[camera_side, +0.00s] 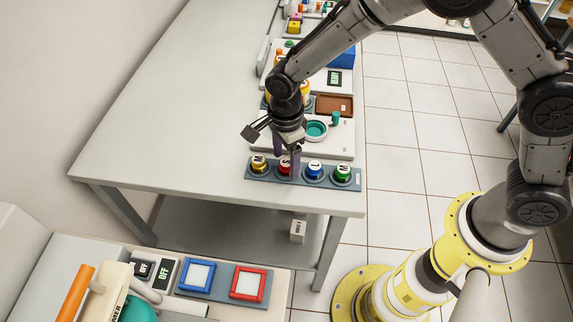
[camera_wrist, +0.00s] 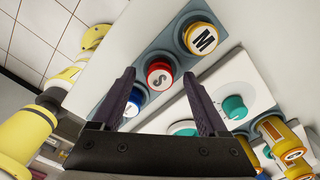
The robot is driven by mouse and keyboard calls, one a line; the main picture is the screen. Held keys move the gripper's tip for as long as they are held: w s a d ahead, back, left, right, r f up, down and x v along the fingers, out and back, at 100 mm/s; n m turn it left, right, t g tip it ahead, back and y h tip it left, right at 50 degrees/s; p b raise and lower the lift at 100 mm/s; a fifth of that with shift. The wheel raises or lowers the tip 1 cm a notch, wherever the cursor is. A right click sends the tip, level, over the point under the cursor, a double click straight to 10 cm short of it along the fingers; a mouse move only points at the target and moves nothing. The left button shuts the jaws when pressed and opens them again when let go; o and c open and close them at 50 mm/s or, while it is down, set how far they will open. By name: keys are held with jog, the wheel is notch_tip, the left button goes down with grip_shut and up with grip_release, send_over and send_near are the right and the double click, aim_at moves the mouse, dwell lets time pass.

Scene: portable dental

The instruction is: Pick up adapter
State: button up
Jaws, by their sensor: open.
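Several round lettered pieces, which look like the adapters, sit in a row in a blue-grey holder (camera_side: 352,181) at the table's near end. They are yellow (camera_side: 258,163), red (camera_side: 284,170), blue (camera_side: 315,172) and green (camera_side: 343,174). I cannot tell which one the task means. In the wrist view the yellow piece (camera_wrist: 202,39) reads M and the red one (camera_wrist: 160,75) reads S. The blue one (camera_wrist: 136,98) is partly behind a finger. My gripper (camera_side: 286,166) is open, fingers pointing down at the red piece, which lies between the fingertips (camera_wrist: 160,78) in the wrist view.
A white unit with a teal dial (camera_side: 316,129) stands just behind the holder. A brown tray (camera_side: 334,105) and a display (camera_side: 334,77) are farther back. The table's left part (camera_side: 165,125) is clear. Yellow cylinders (camera_wrist: 283,142) show at the wrist view's lower right.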

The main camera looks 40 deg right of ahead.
jog(key=shift+c, duration=0.4)
grip_shut()
jog(key=shift+r, duration=0.1)
